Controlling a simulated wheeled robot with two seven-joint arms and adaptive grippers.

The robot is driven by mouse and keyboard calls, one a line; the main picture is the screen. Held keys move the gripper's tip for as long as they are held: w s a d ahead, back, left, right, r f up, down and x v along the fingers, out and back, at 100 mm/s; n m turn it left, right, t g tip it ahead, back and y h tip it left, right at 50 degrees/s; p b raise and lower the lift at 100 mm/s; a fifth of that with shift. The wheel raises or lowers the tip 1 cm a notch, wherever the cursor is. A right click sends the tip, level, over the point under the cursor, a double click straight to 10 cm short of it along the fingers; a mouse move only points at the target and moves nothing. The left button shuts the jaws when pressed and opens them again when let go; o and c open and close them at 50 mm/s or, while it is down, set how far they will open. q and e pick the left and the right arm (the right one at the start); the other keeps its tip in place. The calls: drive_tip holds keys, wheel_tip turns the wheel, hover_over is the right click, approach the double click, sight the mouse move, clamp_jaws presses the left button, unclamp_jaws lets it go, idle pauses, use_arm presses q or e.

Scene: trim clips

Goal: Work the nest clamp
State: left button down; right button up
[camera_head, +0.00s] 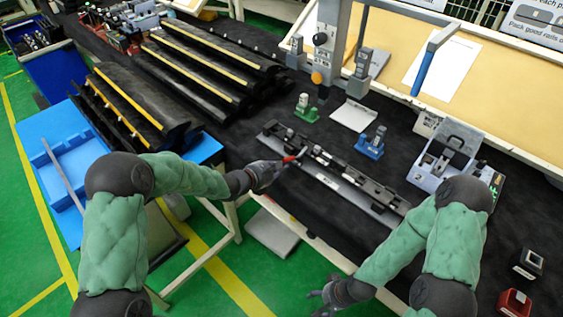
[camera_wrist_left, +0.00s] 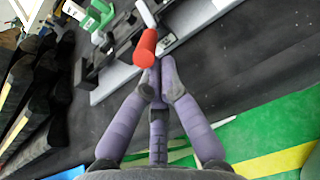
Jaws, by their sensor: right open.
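The nest clamp's red handle (camera_head: 292,158) stands at the left part of a long grey fixture (camera_head: 345,186) on the dark bench. The handle also shows in the left wrist view (camera_wrist_left: 145,47), with a pale metal lever beyond it. My left gripper (camera_head: 272,170) is at the handle, its fingertips (camera_wrist_left: 158,76) close together around or beside the handle's near end. I cannot tell whether they grip it. My right gripper (camera_head: 325,293) is open and empty, low in front of the bench, away from the fixture.
Behind the fixture are a green-based block (camera_head: 306,113), a blue-based block (camera_head: 371,147) and a grey column with a blue-handled lever (camera_head: 424,72). A clear-lidded case (camera_head: 446,158) stands at the right. Long black trim parts (camera_head: 190,75) lie at the left.

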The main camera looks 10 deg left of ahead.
use_arm(q)
drive_tip(key=shift+w+d+r+g+y+p, duration=0.15)
drive_tip(key=shift+r+g+y+p, duration=0.35)
drive_tip(key=shift+r+g+p, duration=0.3)
drive_tip(key=shift+w+r, duration=0.1)
drive_tip(key=shift+w+d+r+p, duration=0.1)
drive_tip(key=shift+d+r+p, duration=0.1)
drive_tip(key=shift+p, duration=0.1)
drive_tip(key=shift+a+r, duration=0.1)
